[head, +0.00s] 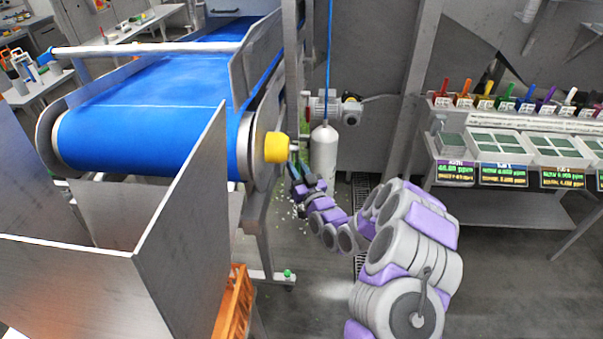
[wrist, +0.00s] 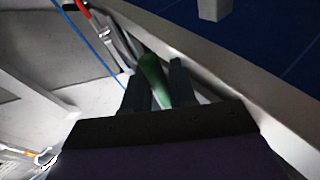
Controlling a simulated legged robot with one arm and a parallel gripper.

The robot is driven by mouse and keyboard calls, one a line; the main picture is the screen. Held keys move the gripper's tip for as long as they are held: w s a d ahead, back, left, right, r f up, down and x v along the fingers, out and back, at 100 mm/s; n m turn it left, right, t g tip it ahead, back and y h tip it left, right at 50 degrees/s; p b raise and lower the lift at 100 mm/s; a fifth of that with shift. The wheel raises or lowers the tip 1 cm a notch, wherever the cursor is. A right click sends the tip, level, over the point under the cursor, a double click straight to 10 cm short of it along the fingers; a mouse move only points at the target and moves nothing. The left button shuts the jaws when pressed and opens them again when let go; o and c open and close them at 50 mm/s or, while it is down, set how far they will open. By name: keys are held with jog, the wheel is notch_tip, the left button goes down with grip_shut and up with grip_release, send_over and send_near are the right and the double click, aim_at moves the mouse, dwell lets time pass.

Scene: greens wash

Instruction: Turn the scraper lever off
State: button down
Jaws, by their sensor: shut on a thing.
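My gripper (head: 301,181) is beside the right end of the conveyor, below the yellow roller end cap. In the wrist view my gripper (wrist: 160,85) has its two dark fingers on either side of a green handle (wrist: 151,72) and is shut on it. The handle looks like the lever's grip; its lower end is hidden between the fingers. In the head view the handle is too small and covered to make out clearly. No marking of on or off shows.
The blue conveyor belt (head: 150,120) and its yellow end cap (head: 277,147) are close to my gripper. A red-tipped grey piece (wrist: 95,22) and a blue cord (wrist: 95,45) lie near the handle. Open floor lies below.

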jog(key=shift+w+a+r+n+t+y, duration=0.1)
jog(key=shift+w+a+n+t+y, duration=0.25)
jog(key=shift+n+y, duration=0.25)
jog(key=shift+w+a+r+n+t+y, duration=0.1)
jog(key=shift+w+a+n+t+y, duration=0.15)
jog(key=shift+a+n+y, duration=0.3)
jog(key=shift+d, duration=0.2)
jog(key=c, duration=1.4)
grip_release()
jog(key=shift+w+a+f, duration=0.1)
jog(key=shift+o, duration=0.2)
jog(key=p+v, duration=0.1)
jog(key=v, duration=1.6)
jog(key=shift+f+p, duration=0.2)
jog(key=shift+p, duration=0.15)
